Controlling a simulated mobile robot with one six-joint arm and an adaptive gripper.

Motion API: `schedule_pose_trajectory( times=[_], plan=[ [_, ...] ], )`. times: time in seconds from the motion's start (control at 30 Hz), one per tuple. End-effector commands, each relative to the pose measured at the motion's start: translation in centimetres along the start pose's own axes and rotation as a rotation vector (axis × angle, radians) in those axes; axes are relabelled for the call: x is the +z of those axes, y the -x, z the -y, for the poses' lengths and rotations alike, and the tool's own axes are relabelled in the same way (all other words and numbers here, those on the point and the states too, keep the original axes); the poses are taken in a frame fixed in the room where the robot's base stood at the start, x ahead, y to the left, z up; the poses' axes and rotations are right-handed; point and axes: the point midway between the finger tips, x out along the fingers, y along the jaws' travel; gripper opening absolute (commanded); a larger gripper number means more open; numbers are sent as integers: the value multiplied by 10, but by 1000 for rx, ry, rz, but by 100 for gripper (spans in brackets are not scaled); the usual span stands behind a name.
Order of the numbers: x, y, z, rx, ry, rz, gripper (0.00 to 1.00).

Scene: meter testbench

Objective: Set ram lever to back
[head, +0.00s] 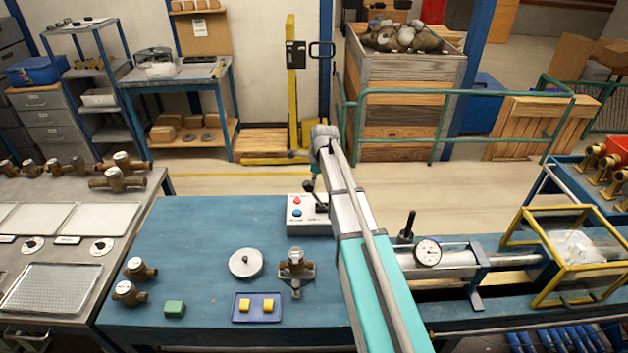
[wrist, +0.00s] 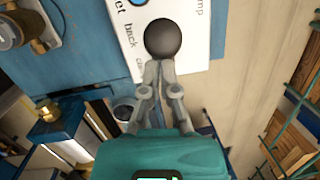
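A white control box (head: 295,226) stands at the back of the blue bench, with a red and a blue button. A dark lever (head: 321,207) shows at its right, partly covered by my arm. In the wrist view a round dark knob (wrist: 163,37) sits over the white panel (wrist: 190,60), which carries printed words including "back". My gripper (wrist: 160,66) has its fingers drawn together, tips at the knob's lower edge; I cannot tell whether they touch it. In the head view my gripper (head: 311,186) is just above and behind the box.
Another upright black handle (head: 408,225) stands right of my arm, beside a dial gauge (head: 427,252) and a long cylinder. Brass meters, a round grey disc (head: 246,263) and a blue tray (head: 236,308) with yellow blocks lie on the bench's front left. A yellow-framed guard (head: 568,245) is at right.

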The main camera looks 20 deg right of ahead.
Motion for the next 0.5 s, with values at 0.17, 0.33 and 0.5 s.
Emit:
schedule_pose_trajectory(
  times=[0.17, 0.33, 0.5],
  plan=[
    [-12, 16, 2, -2, -2, -1, 0],
    [-24, 32, 3, -3, -3, -2, 0],
    [-22, 46, 3, -4, -2, -2, 0]
  ],
)
